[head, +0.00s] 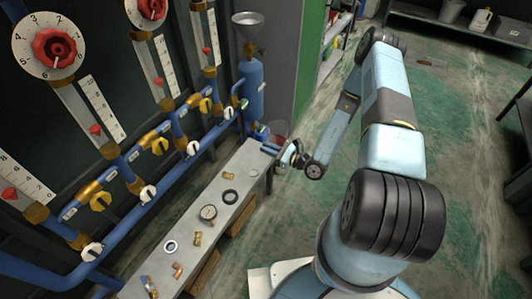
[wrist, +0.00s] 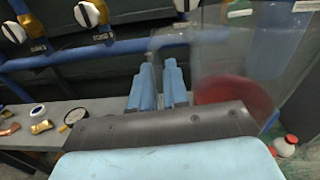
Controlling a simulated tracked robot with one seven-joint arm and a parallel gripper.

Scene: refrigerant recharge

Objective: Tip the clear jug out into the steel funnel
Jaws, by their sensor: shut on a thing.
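The steel funnel (head: 247,19) sits upright on top of a blue cylinder (head: 250,82) at the back of the bench in the head view. My gripper (head: 272,150) is at the far end of the bench, below and in front of the funnel. In the wrist view its two blue fingers (wrist: 160,88) are close together. The clear jug (wrist: 262,55) stands large at the right of the fingers, with red liquid low in it. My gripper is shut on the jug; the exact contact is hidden. In the head view the jug is barely visible behind the gripper.
Blue pipes (head: 160,190) with brass valves and gauges run along the left wall. The grey bench (head: 232,212) holds loose fittings, rings and a small gauge (head: 208,212). A red-capped container (wrist: 287,143) shows at the lower right.

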